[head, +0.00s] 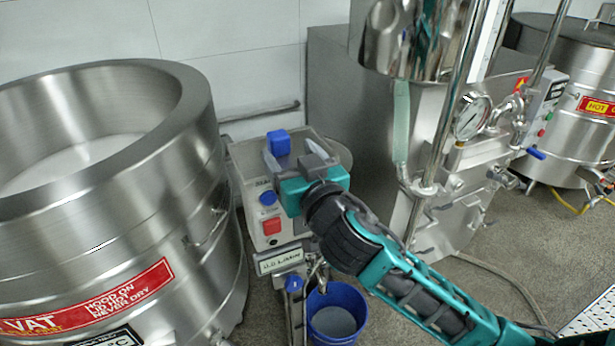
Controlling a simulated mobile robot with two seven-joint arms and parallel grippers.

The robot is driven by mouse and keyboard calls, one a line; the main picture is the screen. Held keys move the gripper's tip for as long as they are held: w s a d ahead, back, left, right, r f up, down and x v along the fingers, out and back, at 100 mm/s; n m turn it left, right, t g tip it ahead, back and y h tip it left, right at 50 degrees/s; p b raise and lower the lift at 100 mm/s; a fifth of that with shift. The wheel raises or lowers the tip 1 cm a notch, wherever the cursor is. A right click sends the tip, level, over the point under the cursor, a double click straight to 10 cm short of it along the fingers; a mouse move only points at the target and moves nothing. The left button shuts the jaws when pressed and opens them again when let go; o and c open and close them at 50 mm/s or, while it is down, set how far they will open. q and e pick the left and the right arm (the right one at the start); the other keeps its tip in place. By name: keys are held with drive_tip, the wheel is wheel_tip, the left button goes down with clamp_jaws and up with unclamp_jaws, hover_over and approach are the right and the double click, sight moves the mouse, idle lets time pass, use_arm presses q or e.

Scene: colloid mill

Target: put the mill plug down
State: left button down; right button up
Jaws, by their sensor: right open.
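A blue block-like piece (279,142), which looks like the mill plug, is at the top of the grey mill box (252,160). My right gripper (293,155) reaches in from the lower right over that box. Its grey fingers are apart, and the blue piece shows just beyond them. I cannot tell whether the fingers touch it. The gripper body hides part of the box top. My left gripper is not in view.
A large open steel vat (120,190) with pale contents stands close on the left. A blue bucket (336,318) is on the floor below the mill. A steel machine with a gauge (472,116) and upright pipes stands to the right. A hose lies on the floor.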

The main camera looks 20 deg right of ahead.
drive_tip(key=s, duration=0.6)
drive_tip(key=s+f+n+g, duration=0.1)
drive_tip(key=s+f+g, duration=0.2)
drive_tip(key=f, duration=1.2)
drive_tip(key=s+d+f+n+g+y, duration=0.1)
drive_tip(key=s+f+g, duration=0.3)
drive_tip(key=s+f, duration=0.5)
wheel_tip(320, 180, down, 6)
drive_tip(key=shift+s+d+r+b, duration=0.1)
drive_tip(key=shift+s+d+b, duration=0.2)
drive_tip(key=shift+s+b, duration=0.1)
